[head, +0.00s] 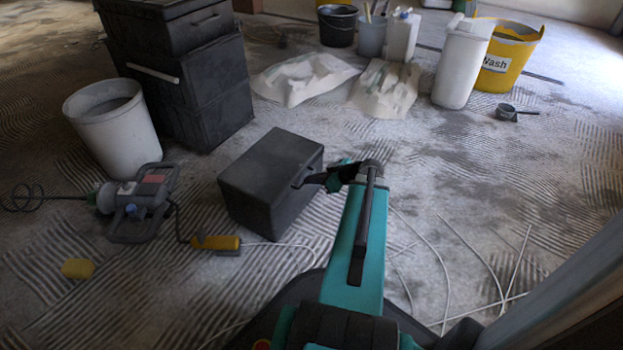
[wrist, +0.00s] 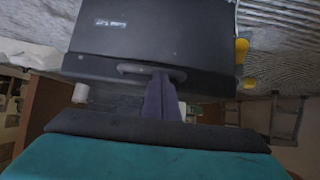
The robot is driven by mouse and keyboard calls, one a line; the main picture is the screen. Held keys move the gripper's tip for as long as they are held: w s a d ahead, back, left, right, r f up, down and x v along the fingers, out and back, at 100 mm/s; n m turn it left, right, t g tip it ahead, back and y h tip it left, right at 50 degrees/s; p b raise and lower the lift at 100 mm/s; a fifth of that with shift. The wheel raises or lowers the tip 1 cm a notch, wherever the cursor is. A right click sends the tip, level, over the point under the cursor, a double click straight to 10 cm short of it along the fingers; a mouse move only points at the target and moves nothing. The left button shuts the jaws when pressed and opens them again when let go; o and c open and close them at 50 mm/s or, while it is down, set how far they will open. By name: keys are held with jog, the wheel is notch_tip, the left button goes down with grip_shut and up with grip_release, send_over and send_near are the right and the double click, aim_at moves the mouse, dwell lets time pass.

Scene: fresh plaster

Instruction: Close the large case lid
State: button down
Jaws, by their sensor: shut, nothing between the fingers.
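A dark grey case (head: 268,160) stands alone on the floor in the middle of the head view. Its top looks flat and level, and I see no open gap; whether it is latched I cannot tell. In the wrist view a dark face of the case (wrist: 150,42) with a small pale label and a handle (wrist: 135,69) fills the upper middle. My gripper (head: 302,182) is at the case's right side near its upper edge. In the wrist view my gripper (wrist: 161,80) is shut and empty, its tips at the handle; whether they touch it I cannot tell.
Stacked dark cases (head: 185,90) and a white bucket (head: 110,125) stand behind left. Cables cross the floor at right. Bags (head: 300,78) and a yellow tub (head: 507,55) stand behind.

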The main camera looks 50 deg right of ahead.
jog(key=shift+d+f+g, duration=0.1)
jog(key=shift+f+g, duration=0.2)
jog(key=shift+f, duration=1.2)
notch_tip(320, 180, up, 6)
jog(key=s+p, duration=0.2)
jog(key=s+d+f+p, duration=0.1)
jog(key=s+f+p, duration=0.1)
jog(key=s+f, duration=0.2)
jog(key=shift+s+d+f+p, duration=0.2)
jog(key=shift+s+p, duration=0.1)
jog(key=shift+s, duration=1.3)
jog(key=shift+r, duration=0.15)
